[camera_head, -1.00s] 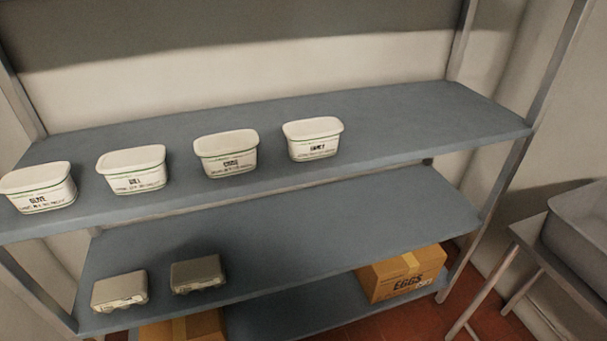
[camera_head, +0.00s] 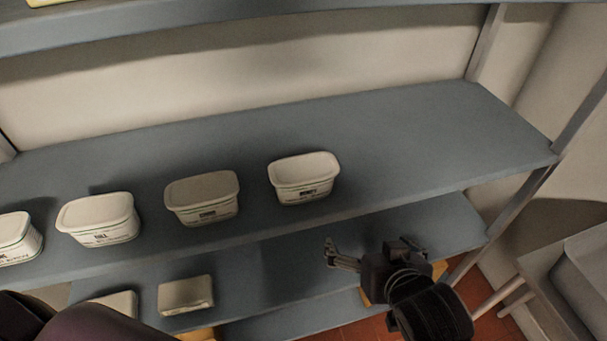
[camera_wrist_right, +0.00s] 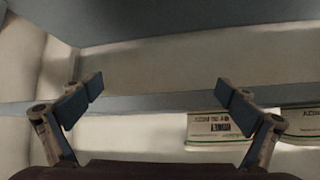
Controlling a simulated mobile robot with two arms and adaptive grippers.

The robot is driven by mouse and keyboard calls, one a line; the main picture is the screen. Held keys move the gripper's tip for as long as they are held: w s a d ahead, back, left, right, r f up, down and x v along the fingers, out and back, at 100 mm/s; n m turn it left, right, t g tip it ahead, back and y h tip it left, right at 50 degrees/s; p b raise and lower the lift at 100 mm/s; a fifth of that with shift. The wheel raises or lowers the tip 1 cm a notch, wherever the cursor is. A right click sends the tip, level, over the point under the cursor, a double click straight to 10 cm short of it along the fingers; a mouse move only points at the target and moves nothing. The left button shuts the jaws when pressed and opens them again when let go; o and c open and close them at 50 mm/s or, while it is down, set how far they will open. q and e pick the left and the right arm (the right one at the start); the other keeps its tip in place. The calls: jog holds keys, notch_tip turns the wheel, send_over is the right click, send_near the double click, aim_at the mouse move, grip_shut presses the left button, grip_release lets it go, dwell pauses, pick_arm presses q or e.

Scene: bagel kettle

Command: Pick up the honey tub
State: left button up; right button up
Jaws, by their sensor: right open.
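The honey tub (camera_head: 303,180) is the rightmost white lidded tub on the middle shelf in the head view. It stands upright near the shelf's front edge. It also shows upside down in the right wrist view (camera_wrist_right: 208,130), at lower right, partly behind a finger. My right gripper (camera_head: 334,256) is in front of the shelf, lower and a little right of the tub, and apart from it. In the right wrist view its fingers (camera_wrist_right: 163,90) are spread with nothing between them. My left gripper is out of view.
Several similar tubs, one of them (camera_head: 202,198), stand in a row to the left on the shelf (camera_head: 420,140). Free shelf room lies right of the honey tub. A shelf above and a lower shelf with cartons (camera_head: 186,295) bound the space. A metal table (camera_head: 560,262) stands at right.

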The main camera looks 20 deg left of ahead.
aim_at(310, 187)
jog(key=a+r+n+y, duration=0.1)
jog(key=a+r, duration=0.2)
jog(key=w+a+r+n+t+y, duration=0.1)
jog(key=a+r, duration=0.2)
jog(key=a, duration=0.1)
jog(key=a+r+n+t+y, duration=0.1)
jog(key=a+r, duration=0.2)
jog(key=a, duration=0.1)
jog(key=shift+w, duration=0.15)
jog(key=shift+w+a, duration=0.1)
jog(key=shift+a, duration=0.05)
jog(key=shift+p+x, duration=0.3)
jog(key=shift+x, duration=0.8)
jog(key=shift+w+a+f+p, duration=0.15)
jog(key=shift+w+a+p, duration=0.2)
jog(key=shift+w+a, duration=0.1)
jog(key=p+x, duration=0.1)
jog(key=x, duration=0.2)
jog(key=shift+s+a+f, duration=0.1)
jog(key=shift+w+a+f, duration=0.25)
jog(key=shift+w+f, duration=0.05)
jog(key=shift+w, duration=0.1)
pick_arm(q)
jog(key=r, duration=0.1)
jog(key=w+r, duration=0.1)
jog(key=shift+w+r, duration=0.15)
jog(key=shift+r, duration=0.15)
